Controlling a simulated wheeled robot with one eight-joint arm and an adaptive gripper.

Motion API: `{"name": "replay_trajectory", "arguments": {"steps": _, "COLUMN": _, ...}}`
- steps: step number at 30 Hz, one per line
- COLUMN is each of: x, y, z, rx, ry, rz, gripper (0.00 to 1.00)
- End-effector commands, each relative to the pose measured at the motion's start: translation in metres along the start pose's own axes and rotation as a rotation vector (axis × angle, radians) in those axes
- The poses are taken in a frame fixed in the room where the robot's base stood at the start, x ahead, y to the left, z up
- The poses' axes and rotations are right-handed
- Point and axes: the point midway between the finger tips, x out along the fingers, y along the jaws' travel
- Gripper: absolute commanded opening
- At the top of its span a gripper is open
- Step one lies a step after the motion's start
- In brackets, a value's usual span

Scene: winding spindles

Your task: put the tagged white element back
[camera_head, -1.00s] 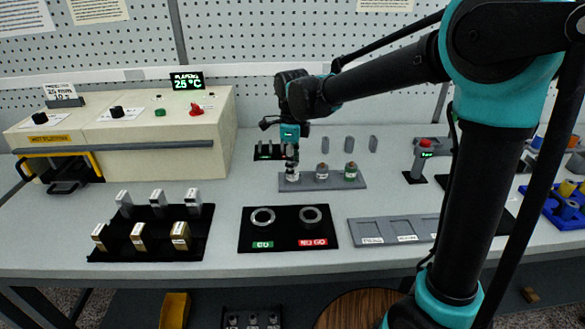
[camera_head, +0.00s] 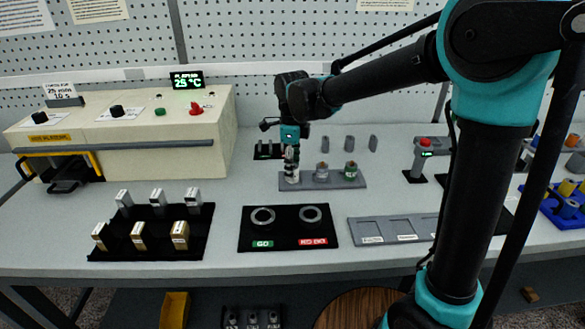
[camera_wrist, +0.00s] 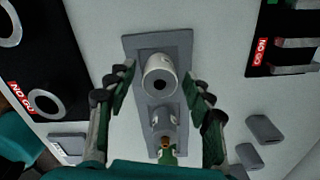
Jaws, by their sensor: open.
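A white cylindrical element (camera_wrist: 160,78) stands at one end of a grey holder (camera_wrist: 182,42). In the head view the white element (camera_head: 292,177) is at the holder's left end, partly hidden by my gripper (camera_head: 291,160). A greyish element (camera_head: 322,171) and a green one (camera_head: 350,170) stand to its right on the same holder (camera_head: 335,185). In the wrist view my gripper (camera_wrist: 160,78) is open, with one finger on each side of the white element and gaps visible. I cannot make out a tag on it.
A black GO/NO GO board (camera_head: 287,238) lies in front of the holder. A grey tray with labelled recesses (camera_head: 395,229) is at front right. A black rack of tagged blocks (camera_head: 150,238) is at left, before a cream machine (camera_head: 140,130). Small grey blocks (camera_head: 348,143) stand behind.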

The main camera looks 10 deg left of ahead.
Motion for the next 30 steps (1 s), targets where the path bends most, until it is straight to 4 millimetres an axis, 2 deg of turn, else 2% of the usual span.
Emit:
{"name": "replay_trajectory", "arguments": {"steps": 5, "x": -0.026, "y": 0.000, "z": 0.000, "rx": 0.000, "ry": 0.000, "rz": 0.000, "gripper": 0.52}}
{"name": "replay_trajectory", "arguments": {"steps": 12, "x": -0.076, "y": 0.000, "z": 0.000, "rx": 0.000, "ry": 0.000, "rz": 0.000, "gripper": 0.52}}
{"name": "replay_trajectory", "arguments": {"steps": 18, "x": -0.106, "y": 0.000, "z": 0.000, "rx": 0.000, "ry": 0.000, "rz": 0.000, "gripper": 0.52}}
{"name": "replay_trajectory", "arguments": {"steps": 24, "x": -0.118, "y": 0.000, "z": 0.000, "rx": 0.000, "ry": 0.000, "rz": 0.000, "gripper": 0.52}}
{"name": "replay_trajectory", "arguments": {"steps": 30, "x": -0.118, "y": 0.000, "z": 0.000, "rx": 0.000, "ry": 0.000, "rz": 0.000, "gripper": 0.52}}
